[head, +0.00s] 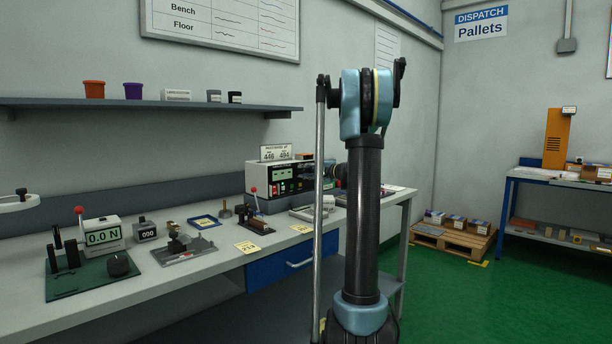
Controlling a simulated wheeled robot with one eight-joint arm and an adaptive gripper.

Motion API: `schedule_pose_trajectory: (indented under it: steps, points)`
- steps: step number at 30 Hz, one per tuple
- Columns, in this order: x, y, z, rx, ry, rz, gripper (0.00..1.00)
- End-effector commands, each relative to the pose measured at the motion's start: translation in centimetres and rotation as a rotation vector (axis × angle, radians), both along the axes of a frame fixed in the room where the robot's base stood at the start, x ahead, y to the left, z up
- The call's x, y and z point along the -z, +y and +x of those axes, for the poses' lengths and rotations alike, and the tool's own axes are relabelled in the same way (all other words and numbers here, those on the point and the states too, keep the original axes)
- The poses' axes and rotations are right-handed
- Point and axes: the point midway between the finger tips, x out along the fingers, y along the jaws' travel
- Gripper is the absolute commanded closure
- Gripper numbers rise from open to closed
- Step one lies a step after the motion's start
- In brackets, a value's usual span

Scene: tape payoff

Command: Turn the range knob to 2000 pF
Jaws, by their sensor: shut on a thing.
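A cream and black bench instrument (281,180) with small lit green displays stands toward the right end of the workbench. My arm rises in front of it, and a thin upright rod of mine crosses beside its right end. My gripper (326,172) is partly seen behind the rod, dark with a bluish part, at the right end of the instrument. It is shut at the panel there. The range knob between its fingers is hidden, and its marks and pointer setting cannot be read.
The grey workbench (215,262) carries a force gauge reading 0.0 N (102,236), a small counter (146,231), a clamp fixture (184,245) and yellow tags. A shelf (200,107) hangs above.

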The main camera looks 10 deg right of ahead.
Motion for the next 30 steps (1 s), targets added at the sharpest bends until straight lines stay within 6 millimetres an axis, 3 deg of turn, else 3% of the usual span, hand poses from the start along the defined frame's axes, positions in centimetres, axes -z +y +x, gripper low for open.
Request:
schedule_pose_trajectory:
  steps: [4, 5, 7, 8, 20, 30]
  points:
    - [0.3, 0.1, -0.2, -0.003, 0.002, -0.005, 1.0]
    - [0.3, 0.1, -0.2, -0.003, 0.002, -0.005, 0.75]
    - [0.2, 0.1, -0.2, -0.003, 0.002, -0.004, 0.59]
    - [0.2, 0.1, -0.2, -0.003, 0.002, -0.004, 0.55]
    - [0.1, -0.2, -0.4, 0.0, 0.002, -0.001, 0.55]
    - [-0.4, -3.7, -4.5, 0.003, 0.001, -0.001, 0.55]
